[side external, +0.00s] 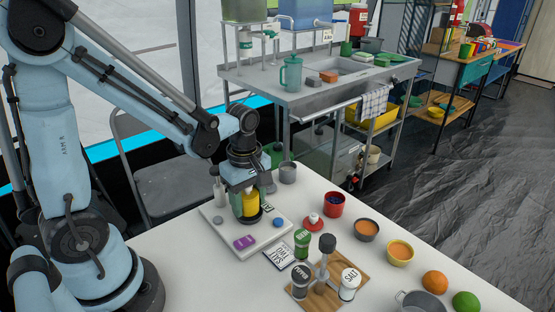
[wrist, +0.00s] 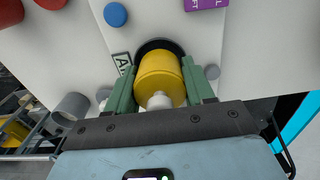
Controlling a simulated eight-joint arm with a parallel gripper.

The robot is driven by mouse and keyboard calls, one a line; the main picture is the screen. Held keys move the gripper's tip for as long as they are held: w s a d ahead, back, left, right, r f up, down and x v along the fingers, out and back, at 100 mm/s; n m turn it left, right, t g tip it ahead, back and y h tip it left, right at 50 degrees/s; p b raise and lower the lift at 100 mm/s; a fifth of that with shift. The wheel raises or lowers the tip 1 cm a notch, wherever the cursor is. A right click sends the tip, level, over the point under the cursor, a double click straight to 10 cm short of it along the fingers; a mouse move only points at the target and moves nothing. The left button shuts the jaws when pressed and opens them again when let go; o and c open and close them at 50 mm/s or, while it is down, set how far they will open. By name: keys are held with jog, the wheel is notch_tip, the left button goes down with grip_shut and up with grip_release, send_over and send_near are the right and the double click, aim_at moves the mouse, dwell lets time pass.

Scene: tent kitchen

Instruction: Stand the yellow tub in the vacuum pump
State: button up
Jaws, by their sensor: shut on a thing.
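The yellow tub (side external: 251,204) is upright between the fingers of my gripper (side external: 246,192), which is shut on it. In the wrist view the tub (wrist: 162,78) has a pale end facing the camera, and the green fingers of my gripper (wrist: 159,70) press on its two sides. The vacuum pump seems to be the white base (side external: 222,232) with a dark round seat (wrist: 160,43). The tub's lower end is at this seat; I cannot tell whether it rests in it or hovers just above. An "AIR" label (wrist: 122,63) lies beside the seat.
The base carries a blue button (side external: 277,222) and a purple block (side external: 244,242). A grey cup (side external: 287,173) stands behind it. A red cup (side external: 333,204), a green shaker (side external: 302,243) and a wooden caddy (side external: 321,290) stand to the right. The table's front left is clear.

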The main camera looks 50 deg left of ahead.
aim_at(248, 200)
jog(key=shift+f, duration=0.35)
jog(key=o, duration=0.5)
jog(key=shift+r, duration=5.5)
jog(key=m, duration=0.1)
jog(key=m+t, duration=0.1)
jog(key=m, duration=0.1)
jog(key=d+m+t, duration=0.1)
jog(key=m, duration=0.1)
jog(key=shift+s, duration=0.4)
jog(key=m+t, duration=0.1)
jog(key=m, duration=0.1)
jog(key=m+t, duration=0.1)
jog(key=m, duration=0.2)
jog(key=shift+s+d, duration=0.2)
jog(key=shift+d, duration=0.2)
jog(key=m+t, duration=0.1)
jog(key=m, duration=0.3)
jog(key=d+m+t, duration=0.1)
jog(key=m+t, duration=0.1)
jog(key=m, duration=0.2)
jog(key=shift+s+d, duration=0.1)
jog(key=shift+s, duration=0.05)
